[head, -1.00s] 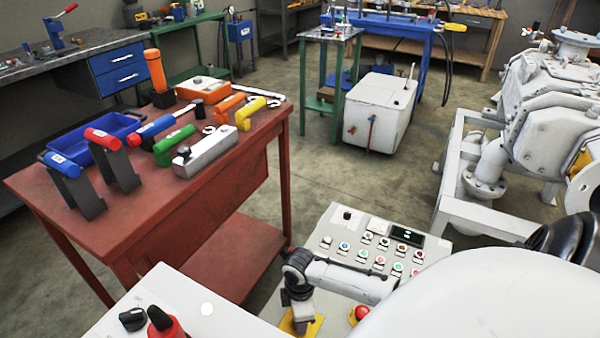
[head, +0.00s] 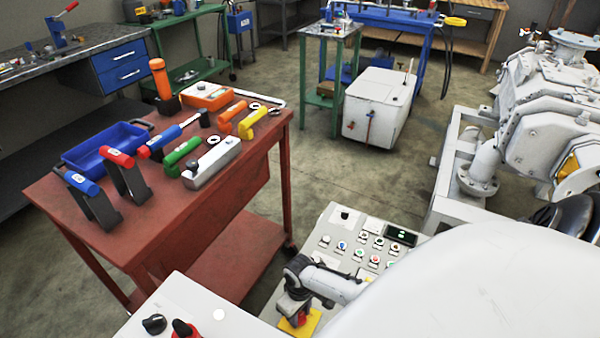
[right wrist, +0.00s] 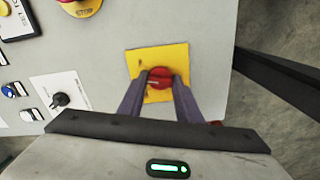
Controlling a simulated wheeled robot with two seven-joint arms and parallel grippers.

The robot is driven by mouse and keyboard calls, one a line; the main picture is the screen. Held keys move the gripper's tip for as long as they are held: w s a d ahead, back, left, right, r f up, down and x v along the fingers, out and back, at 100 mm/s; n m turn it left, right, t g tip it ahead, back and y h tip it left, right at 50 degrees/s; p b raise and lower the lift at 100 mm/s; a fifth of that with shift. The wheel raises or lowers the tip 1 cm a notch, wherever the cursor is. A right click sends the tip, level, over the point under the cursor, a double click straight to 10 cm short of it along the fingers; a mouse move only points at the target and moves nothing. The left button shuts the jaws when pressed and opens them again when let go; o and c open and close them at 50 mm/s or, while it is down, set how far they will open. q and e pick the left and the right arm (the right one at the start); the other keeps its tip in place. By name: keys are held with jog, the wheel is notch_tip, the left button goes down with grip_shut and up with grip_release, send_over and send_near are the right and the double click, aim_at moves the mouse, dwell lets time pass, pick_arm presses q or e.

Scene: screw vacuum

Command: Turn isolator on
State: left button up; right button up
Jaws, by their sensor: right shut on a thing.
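The isolator is a red rotary knob (right wrist: 158,75) on a square yellow plate (right wrist: 148,58), seen in the right wrist view. My right gripper (right wrist: 160,88) is shut on the knob, one dark finger on each side. A pale mark on the knob lies roughly crosswise in that view. In the head view my right gripper (head: 297,312) is down at the lower end of the grey control panel (head: 325,238). A corner of the yellow plate (head: 312,322) shows beside it, and the gripper hides most of the knob. My left gripper is not in view.
A red button on a yellow base (right wrist: 82,6) and a black selector (right wrist: 60,100) are near the knob on the panel. A red table (head: 140,222) with tools stands left. A white cabinet top (head: 170,305) with knobs is at lower left.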

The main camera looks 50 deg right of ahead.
jog(key=m+p, duration=0.1)
jog(key=m, duration=0.3)
jog(key=shift+w+a, duration=0.1)
jog(key=shift+m+p, duration=0.45)
jog(key=shift+m, duration=0.45)
jog(key=o, duration=1)
jog(key=shift+o, duration=0.2)
